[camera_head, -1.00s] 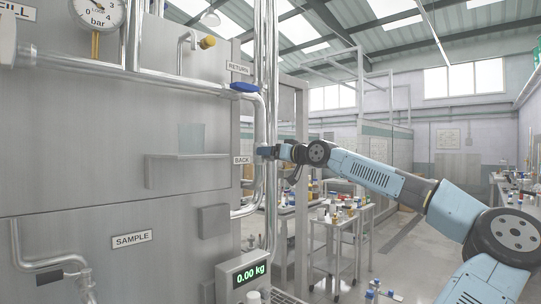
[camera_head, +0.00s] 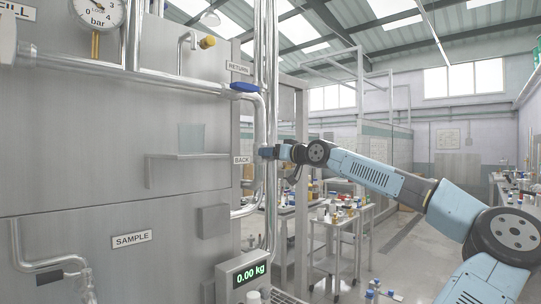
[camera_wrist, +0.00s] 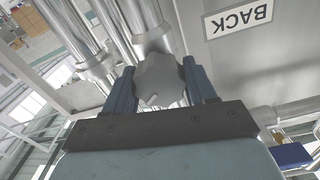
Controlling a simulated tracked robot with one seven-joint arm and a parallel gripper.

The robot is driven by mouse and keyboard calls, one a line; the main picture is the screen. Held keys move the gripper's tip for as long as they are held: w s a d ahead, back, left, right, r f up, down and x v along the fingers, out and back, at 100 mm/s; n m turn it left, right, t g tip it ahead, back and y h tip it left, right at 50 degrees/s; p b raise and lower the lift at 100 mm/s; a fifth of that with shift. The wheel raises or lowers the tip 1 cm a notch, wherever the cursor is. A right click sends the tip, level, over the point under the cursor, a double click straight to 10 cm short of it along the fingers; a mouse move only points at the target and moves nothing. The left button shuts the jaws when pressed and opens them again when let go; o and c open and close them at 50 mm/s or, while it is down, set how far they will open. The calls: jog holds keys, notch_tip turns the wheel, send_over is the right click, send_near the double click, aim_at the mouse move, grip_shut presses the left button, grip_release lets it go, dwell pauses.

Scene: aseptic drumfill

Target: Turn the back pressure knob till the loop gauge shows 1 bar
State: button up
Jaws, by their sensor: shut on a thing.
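The back pressure knob (camera_wrist: 158,80) is a grey lobed knob on a steel pipe, beside the BACK label (camera_head: 242,160). My gripper (camera_wrist: 160,68) is shut on it, with one blue finger on each side in the wrist view. In the head view my gripper (camera_head: 266,152) is at the pipe just right of the label, and the knob is hidden behind it. The loop gauge (camera_head: 98,10) is a round white dial marked in bar at the top left. Its top is cut off, and the needle is too small to read surely.
A blue valve handle (camera_head: 244,87) sits on the pipe above, under the RETURN label (camera_head: 238,68). A scale display (camera_head: 250,274) reads 0.00 kg below. Laden carts (camera_head: 340,222) stand behind my arm.

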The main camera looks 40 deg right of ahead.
jog(key=shift+n, duration=0.3)
jog(key=o, duration=1)
jog(key=s+d, duration=0.1)
jog(key=s, duration=1.2)
jog(key=shift+s, duration=0.4)
